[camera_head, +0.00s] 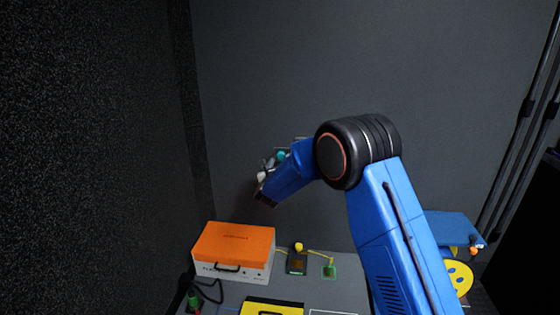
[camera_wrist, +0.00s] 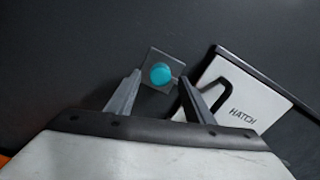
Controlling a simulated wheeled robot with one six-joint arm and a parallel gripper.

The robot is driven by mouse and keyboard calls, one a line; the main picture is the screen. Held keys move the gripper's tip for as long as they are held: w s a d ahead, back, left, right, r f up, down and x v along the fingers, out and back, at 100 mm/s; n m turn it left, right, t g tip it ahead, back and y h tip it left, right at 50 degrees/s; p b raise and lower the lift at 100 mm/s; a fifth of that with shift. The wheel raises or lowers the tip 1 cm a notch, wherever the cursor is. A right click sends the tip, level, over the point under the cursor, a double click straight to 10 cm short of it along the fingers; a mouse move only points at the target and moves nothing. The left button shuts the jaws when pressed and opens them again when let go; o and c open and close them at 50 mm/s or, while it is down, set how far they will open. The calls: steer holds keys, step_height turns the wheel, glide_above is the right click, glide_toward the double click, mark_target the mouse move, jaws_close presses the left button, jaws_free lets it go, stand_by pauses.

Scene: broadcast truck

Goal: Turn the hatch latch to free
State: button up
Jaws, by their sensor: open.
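The hatch (camera_wrist: 245,92) is a pale panel lettered HATCH with a black handle (camera_wrist: 212,78), at the right in the wrist view. A small grey plate with a round teal knob (camera_wrist: 162,74) sits just left of the panel on the dark wall; it looks like the latch. The teal knob also shows in the head view (camera_head: 282,155), beside my arm. My gripper (camera_wrist: 157,82) is open, with its two grey fingers on either side of the knob in the picture. Nothing is held. I cannot tell whether the fingers touch the knob. In the head view my blue arm hides most of the hatch.
Below, a grey worktop (camera_head: 232,294) holds an orange-topped case (camera_head: 235,243), a small dark device (camera_head: 297,262) with a yellow knob, a green tag (camera_head: 329,271) and a yellow case (camera_head: 271,307). A speckled dark wall (camera_head: 90,150) stands at the left.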

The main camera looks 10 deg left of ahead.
steer(key=shift+w, duration=0.9)
steer(key=c, duration=1)
steer(key=shift+c, duration=0.2)
